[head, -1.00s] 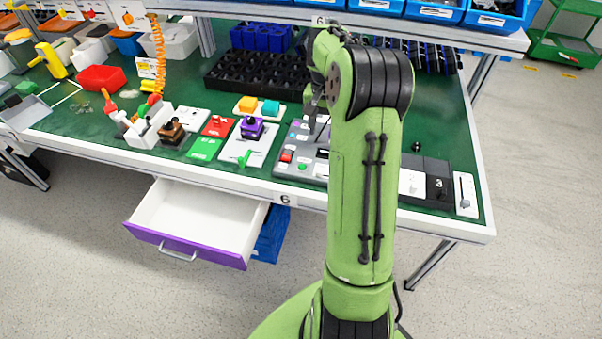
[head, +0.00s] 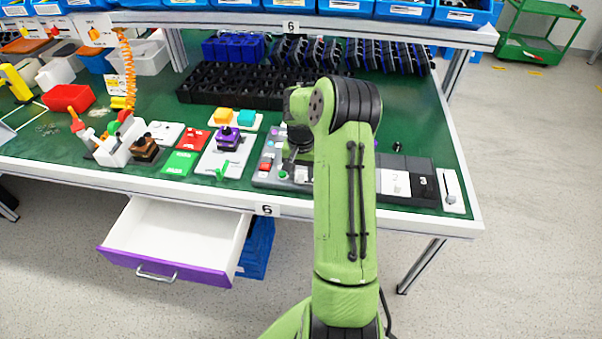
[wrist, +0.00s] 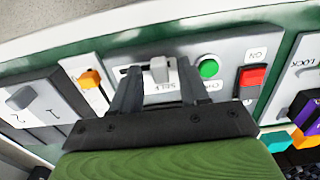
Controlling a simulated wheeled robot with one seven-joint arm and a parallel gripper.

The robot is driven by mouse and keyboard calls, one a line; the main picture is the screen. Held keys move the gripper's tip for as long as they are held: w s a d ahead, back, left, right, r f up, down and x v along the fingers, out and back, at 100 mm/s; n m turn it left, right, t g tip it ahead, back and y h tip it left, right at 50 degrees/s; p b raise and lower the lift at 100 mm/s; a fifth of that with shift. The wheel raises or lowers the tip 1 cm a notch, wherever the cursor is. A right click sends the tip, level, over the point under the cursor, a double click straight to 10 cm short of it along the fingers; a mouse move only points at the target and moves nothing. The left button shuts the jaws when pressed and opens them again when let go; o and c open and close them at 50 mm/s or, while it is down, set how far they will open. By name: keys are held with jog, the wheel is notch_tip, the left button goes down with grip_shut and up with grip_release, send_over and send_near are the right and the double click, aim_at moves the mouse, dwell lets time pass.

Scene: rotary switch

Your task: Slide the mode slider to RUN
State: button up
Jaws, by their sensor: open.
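In the wrist view a light grey slider knob (wrist: 158,70) stands in a dark slot on a grey panel (wrist: 225,52). I take it for the mode slider; its lettering is too blurred to read, so I cannot tell which side is RUN. My gripper (wrist: 157,65) is open, one finger on each side of the knob in the picture. A gap shows at both sides, and contact is not visible. In the head view my gripper (head: 291,152) is low over the panel (head: 262,182), partly hidden by my arm; the knob is hidden there.
A green button (wrist: 208,67) and a red rocker (wrist: 252,80) sit right of the slider in the wrist view. An orange knob (wrist: 91,79) is to its left. In the head view, a purple knob (head: 228,137) stands left of the panel, and an open drawer (head: 180,235) juts out below.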

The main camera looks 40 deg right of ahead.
jog(key=shift+c, duration=0.2)
grip_shut()
jog(key=s+d, duration=0.2)
jog(key=s, duration=0.1)
jog(key=shift+s+d, duration=0.25)
jog(key=shift+d, duration=0.15)
jog(key=shift+o, duration=0.2)
grip_release()
jog(key=shift+s, duration=0.1)
notch_tip(320, 180, up, 16)
jog(key=p, duration=0.4)
